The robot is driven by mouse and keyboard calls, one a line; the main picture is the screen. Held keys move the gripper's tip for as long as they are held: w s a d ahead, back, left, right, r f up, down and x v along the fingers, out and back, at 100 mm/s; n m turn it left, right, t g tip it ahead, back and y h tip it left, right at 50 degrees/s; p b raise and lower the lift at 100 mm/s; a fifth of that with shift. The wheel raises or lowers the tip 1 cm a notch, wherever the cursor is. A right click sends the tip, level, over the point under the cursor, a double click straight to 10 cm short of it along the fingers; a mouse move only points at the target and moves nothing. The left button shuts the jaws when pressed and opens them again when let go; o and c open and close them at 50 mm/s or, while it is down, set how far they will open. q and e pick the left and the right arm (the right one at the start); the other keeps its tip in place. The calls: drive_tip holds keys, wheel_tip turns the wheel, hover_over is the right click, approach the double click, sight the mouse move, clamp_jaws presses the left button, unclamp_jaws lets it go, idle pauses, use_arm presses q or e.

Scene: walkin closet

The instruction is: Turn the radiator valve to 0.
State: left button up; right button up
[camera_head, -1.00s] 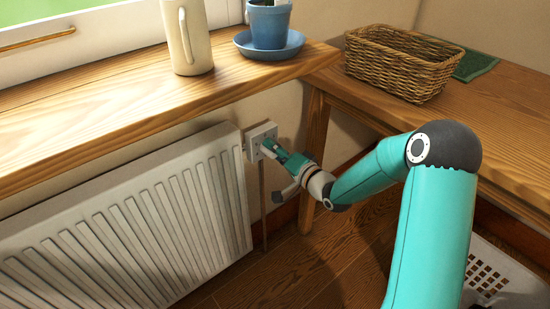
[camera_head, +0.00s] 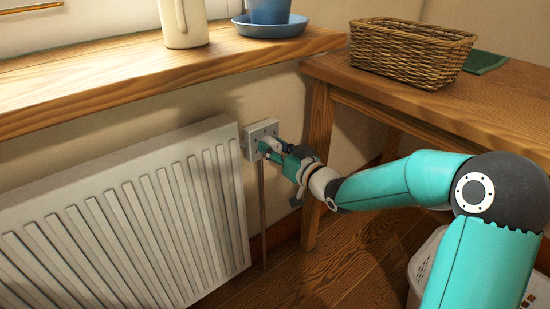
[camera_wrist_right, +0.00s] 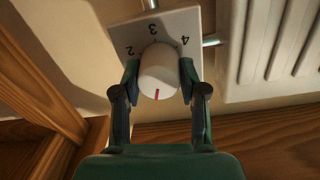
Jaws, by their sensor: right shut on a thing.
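The white radiator valve knob (camera_wrist_right: 158,66) sits on a square pale plate (camera_wrist_right: 190,22) marked 2, 3 and 4 on its visible part. The knob's short red mark lies toward the bottom of the right wrist view, away from the 3; the number it points to cannot be read. My right gripper (camera_wrist_right: 159,78) is shut on the knob, one finger on each side. In the head view my right gripper (camera_head: 268,149) reaches the plate (camera_head: 262,130) beside the radiator's upper right corner and largely hides the knob. My left gripper is not in view.
The white radiator (camera_head: 130,215) stands left of the valve, under a wooden sill (camera_head: 130,75) holding a cream jug (camera_head: 183,22) and a blue pot on a saucer (camera_head: 270,27). A wooden table (camera_head: 330,72) with a wicker basket (camera_head: 412,55) stands at right. A pale crate (camera_head: 425,262) is below.

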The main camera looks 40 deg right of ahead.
drive_tip(key=shift+a+f+n+b, duration=0.1)
drive_tip(key=shift+f+n+b, duration=0.1)
drive_tip(key=shift+n, duration=0.75)
drive_tip(key=shift+a+f+n+b, duration=0.1)
drive_tip(key=shift+f+n+b, duration=0.1)
drive_tip(key=shift+n, duration=0.75)
drive_tip(key=shift+d, duration=0.1)
drive_tip(key=o, duration=0.9)
drive_tip(key=shift+o, duration=1.2)
drive_tip(key=shift+r, duration=0.15)
drive_tip(key=s, duration=1.2)
drive_tip(key=shift+d, duration=0.25)
